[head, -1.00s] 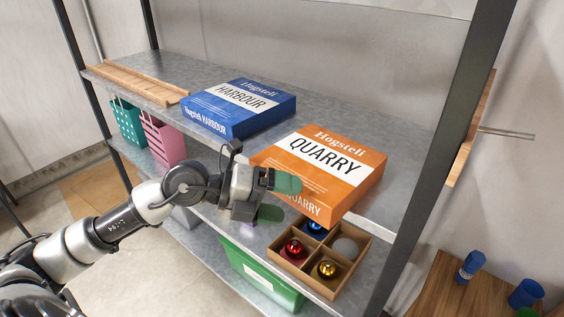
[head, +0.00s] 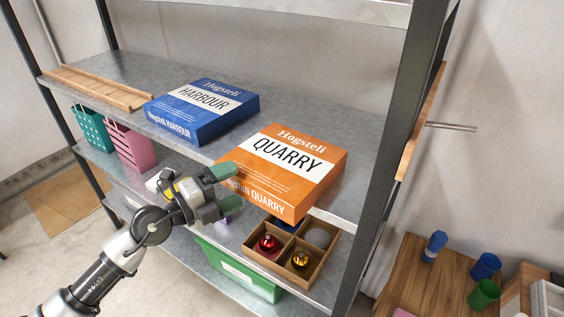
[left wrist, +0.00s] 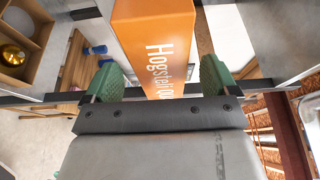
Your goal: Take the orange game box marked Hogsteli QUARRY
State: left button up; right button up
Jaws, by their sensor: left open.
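The orange game box marked Hogsteli QUARRY (head: 297,145) lies flat on the upper metal shelf, its front side jutting past the shelf's front edge. My left gripper (head: 228,188) is open at the box's front left corner, one finger above the other. In the left wrist view the box's lettered orange side (left wrist: 155,35) shows between and beyond the two green fingertips (left wrist: 162,77). I cannot tell whether the fingers touch it. My right gripper is not in view.
A blue Hogsteli HARBOUR box (head: 203,108) lies to the left on the shelf (head: 300,92), with a wooden rack (head: 98,87) farther left. Below are a divided wooden tray (head: 320,262) with baubles, a green bin (head: 235,270) and pink (head: 130,147) and teal (head: 92,129) baskets. A dark post (head: 385,165) stands right.

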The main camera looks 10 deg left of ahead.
pick_arm(q)
jog(key=p+x, duration=0.1)
jog(key=x, duration=0.3)
jog(key=shift+w, duration=0.25)
jog(key=shift+s+a, duration=0.1)
jog(key=shift+c, duration=0.6)
jog(key=c, duration=1.2)
jog(key=shift+r, duration=0.1)
jog(key=shift+c, duration=0.3)
